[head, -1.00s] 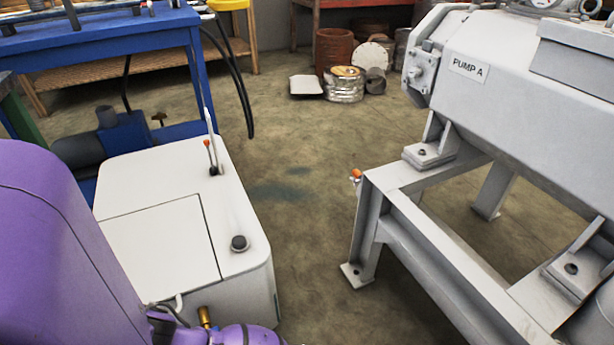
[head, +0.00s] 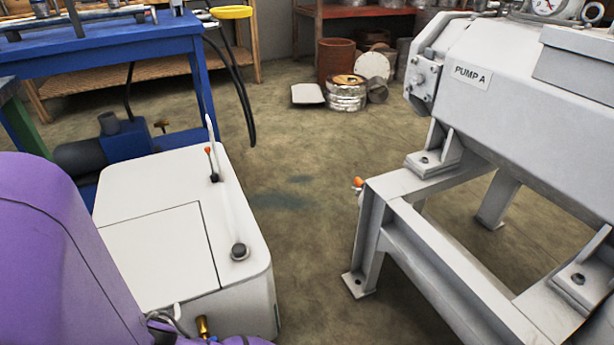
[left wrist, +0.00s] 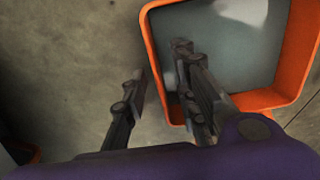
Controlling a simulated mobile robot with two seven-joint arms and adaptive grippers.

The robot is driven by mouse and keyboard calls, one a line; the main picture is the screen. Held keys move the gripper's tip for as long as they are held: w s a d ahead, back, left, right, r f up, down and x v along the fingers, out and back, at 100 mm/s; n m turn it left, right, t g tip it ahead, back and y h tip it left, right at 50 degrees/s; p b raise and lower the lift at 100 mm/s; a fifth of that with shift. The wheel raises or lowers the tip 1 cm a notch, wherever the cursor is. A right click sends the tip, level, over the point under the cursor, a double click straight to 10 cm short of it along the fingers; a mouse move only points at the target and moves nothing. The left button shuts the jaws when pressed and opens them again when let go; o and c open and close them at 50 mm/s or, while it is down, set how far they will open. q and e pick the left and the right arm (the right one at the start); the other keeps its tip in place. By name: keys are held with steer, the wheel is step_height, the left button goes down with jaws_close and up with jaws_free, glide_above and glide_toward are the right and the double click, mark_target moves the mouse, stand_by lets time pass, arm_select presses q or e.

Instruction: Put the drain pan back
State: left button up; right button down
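The drain pan (left wrist: 264,101) shows in the left wrist view as an orange-rimmed tray with a grey inside. Pale patches show on its inner surface, and its far part runs out of the picture. My left gripper (left wrist: 160,60) reaches to the pan's left rim. Its two dark fingers stand apart, one outside the rim and one over the inside, with a visible gap around the rim. The pan and the left gripper's fingers do not show in the head view. My right gripper is in neither view.
A white boxy unit (head: 150,260) stands close at the left, before a blue bench (head: 120,50). Pump A (head: 530,110) rests on a grey steel frame (head: 385,240) at the right. Open floor (head: 300,200) lies between them. Cans and drums (head: 347,92) stand at the back.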

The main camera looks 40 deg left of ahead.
arm_select(q)
steer(key=shift+r, duration=0.15)
step_height(320, 180, up, 12)
steer(key=shift+a, duration=0.15)
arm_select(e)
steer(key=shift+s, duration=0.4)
